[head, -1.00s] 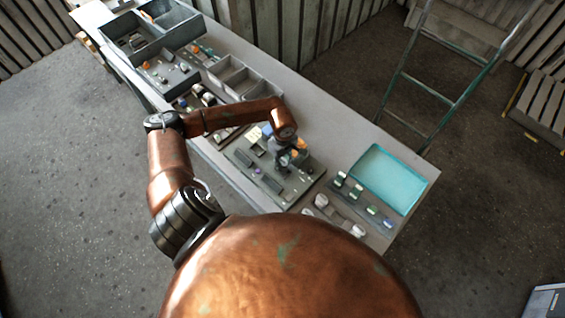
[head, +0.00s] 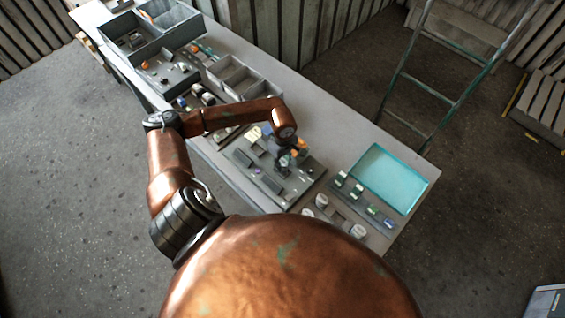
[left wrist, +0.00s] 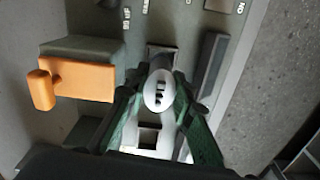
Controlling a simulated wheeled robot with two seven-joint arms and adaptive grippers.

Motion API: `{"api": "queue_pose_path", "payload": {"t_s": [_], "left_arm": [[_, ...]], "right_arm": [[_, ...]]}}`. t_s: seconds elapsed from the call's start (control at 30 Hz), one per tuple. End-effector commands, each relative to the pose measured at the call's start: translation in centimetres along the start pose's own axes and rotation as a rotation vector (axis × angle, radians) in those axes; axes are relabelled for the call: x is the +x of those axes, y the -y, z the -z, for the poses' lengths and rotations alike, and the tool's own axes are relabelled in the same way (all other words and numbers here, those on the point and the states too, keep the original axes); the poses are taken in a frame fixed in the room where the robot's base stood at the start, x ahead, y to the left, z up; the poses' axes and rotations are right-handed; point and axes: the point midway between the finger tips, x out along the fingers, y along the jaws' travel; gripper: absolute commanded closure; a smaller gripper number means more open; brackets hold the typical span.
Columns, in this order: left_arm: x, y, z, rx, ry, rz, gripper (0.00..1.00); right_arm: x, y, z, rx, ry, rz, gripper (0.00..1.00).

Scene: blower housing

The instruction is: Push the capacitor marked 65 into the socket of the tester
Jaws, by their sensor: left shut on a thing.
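My left gripper (head: 284,162) is over the grey tester board (head: 303,183) in the head view. In the left wrist view, its green fingers (left wrist: 158,106) are shut on a pale, round-topped capacitor (left wrist: 159,90) with dark marks on top. I cannot read the marks clearly. Dark rectangular slots show in the board, one beyond the capacitor (left wrist: 163,58) and one on the near side (left wrist: 149,138). The capacitor's lower end is hidden, so I cannot tell whether it touches a socket. My right gripper is not in view.
An orange lever block (left wrist: 82,80) stands on the board left of the fingers. A long dark block (left wrist: 211,66) is to the right. A teal tray (head: 417,190) and several small parts, including a white cylinder (head: 358,231), are at the bench's right end. Grey bins (head: 238,78) stand behind.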

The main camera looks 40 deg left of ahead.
Motion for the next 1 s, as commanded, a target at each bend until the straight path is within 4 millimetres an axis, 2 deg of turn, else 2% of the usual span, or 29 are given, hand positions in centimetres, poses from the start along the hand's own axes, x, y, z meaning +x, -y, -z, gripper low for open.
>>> {"api": "queue_pose_path", "payload": {"t_s": [0.9, 0.93, 1.0], "left_arm": [[1.8, 0.0, 0.0, 0.0, 0.0, -0.001, 0.95], [1.8, 0.0, 0.0, 0.0, 0.0, -0.001, 0.77], [1.8, 0.0, 0.0, 0.0, 0.0, -0.001, 0.72]], "right_arm": [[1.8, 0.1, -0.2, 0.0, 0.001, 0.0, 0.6], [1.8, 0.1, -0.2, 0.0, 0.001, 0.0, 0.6], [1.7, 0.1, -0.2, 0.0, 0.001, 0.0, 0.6]]}}
